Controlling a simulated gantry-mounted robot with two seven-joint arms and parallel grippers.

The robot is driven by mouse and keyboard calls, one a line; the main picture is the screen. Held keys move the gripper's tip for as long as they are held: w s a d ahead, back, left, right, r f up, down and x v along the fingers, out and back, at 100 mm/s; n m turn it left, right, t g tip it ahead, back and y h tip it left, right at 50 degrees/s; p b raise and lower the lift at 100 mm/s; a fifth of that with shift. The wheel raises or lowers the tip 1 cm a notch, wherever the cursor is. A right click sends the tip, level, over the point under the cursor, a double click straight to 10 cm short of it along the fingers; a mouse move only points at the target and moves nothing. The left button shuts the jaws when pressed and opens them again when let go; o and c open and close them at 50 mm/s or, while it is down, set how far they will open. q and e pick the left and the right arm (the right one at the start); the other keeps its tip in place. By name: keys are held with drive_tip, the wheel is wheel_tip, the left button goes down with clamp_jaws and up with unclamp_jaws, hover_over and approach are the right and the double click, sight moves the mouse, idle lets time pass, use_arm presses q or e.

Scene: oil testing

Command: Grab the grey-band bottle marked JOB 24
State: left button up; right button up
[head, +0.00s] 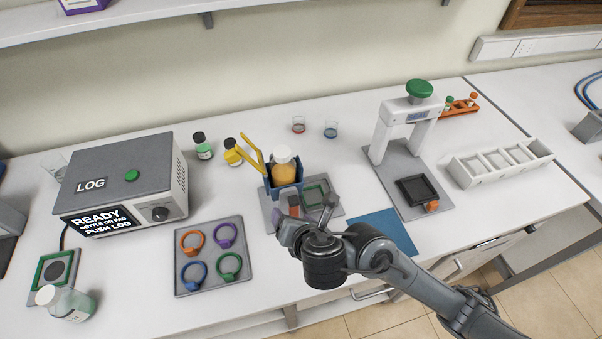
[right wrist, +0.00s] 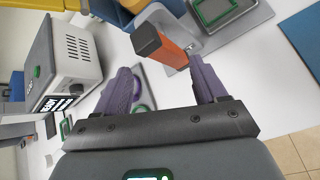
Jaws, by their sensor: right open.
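No bottle in view shows a readable JOB 24 mark or a clear grey band. A white-capped bottle with amber contents (head: 284,167) stands in a blue holder (head: 270,187) with a raised yellow arm (head: 250,150). A clear bottle with green (head: 70,304) is at front left. Black-capped bottles, one green-labelled (head: 203,147) and one yellow (head: 232,152), stand behind. My right gripper (head: 303,212) is open in front of the holder. In the right wrist view, an orange handle with a dark end (right wrist: 168,48) lies between and beyond its open fingers (right wrist: 160,72). My left gripper is not in view.
A grey LOG box (head: 118,178) reading READY stands left. A tray of coloured rings (head: 209,281) lies in front. A white press (head: 411,115) with a green knob and a white compartment rack (head: 500,162) stand right. Two small beakers (head: 331,129) sit behind.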

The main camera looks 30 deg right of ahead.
sight(284, 153)
drive_tip(key=w+d+r+n+t+b, duration=0.1)
drive_tip(key=w+r, duration=0.1)
drive_tip(key=w, duration=0.1)
drive_tip(key=w+d+r+n+t+h+b, duration=0.1)
drive_tip(key=w+r+n, duration=0.1)
drive_tip(key=w+r, duration=0.1)
drive_tip(key=w+d+r+n+t+b, duration=0.1)
drive_tip(key=w+r+n+b, duration=0.1)
drive_tip(key=w, duration=0.2)
drive_tip(key=shift+w+d+r+h, duration=0.15)
drive_tip(key=shift+d+h, duration=0.2)
drive_tip(key=shift+h, duration=0.05)
drive_tip(key=shift+r+b+x, duration=0.15)
drive_tip(key=shift+b+x, duration=0.25)
drive_tip(key=shift+x, duration=0.8)
drive_tip(key=shift+r+b+x, duration=0.15)
drive_tip(key=shift+b+x, duration=0.25)
drive_tip(key=shift+x, duration=1.5)
drive_tip(key=shift+a+r, duration=0.1)
drive_tip(key=shift+a, duration=0.05)
